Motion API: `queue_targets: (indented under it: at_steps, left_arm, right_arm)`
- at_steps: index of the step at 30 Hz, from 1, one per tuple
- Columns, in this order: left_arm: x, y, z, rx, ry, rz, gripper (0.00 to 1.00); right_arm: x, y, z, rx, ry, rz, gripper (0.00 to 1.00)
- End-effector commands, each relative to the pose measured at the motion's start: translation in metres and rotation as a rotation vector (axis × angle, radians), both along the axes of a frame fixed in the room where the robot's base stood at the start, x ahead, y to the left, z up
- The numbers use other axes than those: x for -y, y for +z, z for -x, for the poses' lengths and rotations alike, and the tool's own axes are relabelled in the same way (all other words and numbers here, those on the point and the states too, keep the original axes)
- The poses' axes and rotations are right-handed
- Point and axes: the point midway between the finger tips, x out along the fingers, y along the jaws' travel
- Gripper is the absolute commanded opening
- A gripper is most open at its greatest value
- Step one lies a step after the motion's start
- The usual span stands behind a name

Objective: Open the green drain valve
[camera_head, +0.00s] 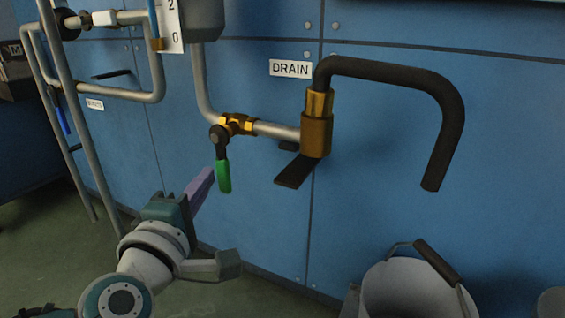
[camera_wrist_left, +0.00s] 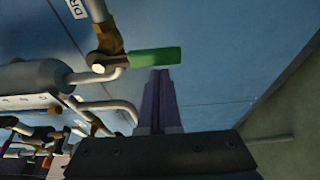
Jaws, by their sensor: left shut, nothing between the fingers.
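The green drain valve handle (camera_head: 223,176) hangs down from the brass valve body (camera_head: 236,124) on the pipe under the DRAIN label (camera_head: 290,68). In the left wrist view the green handle (camera_wrist_left: 153,56) lies just beyond my fingertips. My left gripper (camera_head: 209,172) is shut and empty, its purple fingers pointing up at the handle from its lower left. In the left wrist view the shut fingers of my left gripper (camera_wrist_left: 160,74) end close to the handle; I cannot tell whether they touch it. My right gripper is not in view.
A black curved hose (camera_head: 450,110) comes from the brass outlet (camera_head: 317,135), with a dark bracket (camera_head: 294,172) below it. A white bucket (camera_head: 415,292) stands at lower right. Grey rails and pipes (camera_head: 85,130) stand at left. The blue panel (camera_head: 400,215) is behind everything.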

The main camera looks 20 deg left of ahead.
Motion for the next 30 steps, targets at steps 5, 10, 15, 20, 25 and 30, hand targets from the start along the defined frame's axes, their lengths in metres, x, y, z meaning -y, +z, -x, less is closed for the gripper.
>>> queue_targets:
  at_steps: [5,10,15,20,25,30]
  left_arm:
    - [0.0,0.0,0.0,-0.001,0.0,0.001,0.0]
    - [0.001,0.0,0.0,-0.003,0.001,0.024,0.0]
    - [0.003,-0.001,0.001,-0.005,0.002,0.057,0.0]
    - [0.005,-0.001,0.001,-0.007,0.002,0.08,0.0]
    - [0.007,-0.001,0.001,-0.01,0.001,0.11,0.0]
    - [0.01,-0.001,0.001,-0.013,0.001,0.145,0.0]
  right_arm:
    - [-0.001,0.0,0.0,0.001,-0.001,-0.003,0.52]
    - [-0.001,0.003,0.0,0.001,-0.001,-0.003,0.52]
    - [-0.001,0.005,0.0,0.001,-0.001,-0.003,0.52]
    - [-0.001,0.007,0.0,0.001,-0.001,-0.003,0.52]
    - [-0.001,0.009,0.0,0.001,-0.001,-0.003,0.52]
    - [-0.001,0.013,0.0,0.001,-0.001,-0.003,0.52]
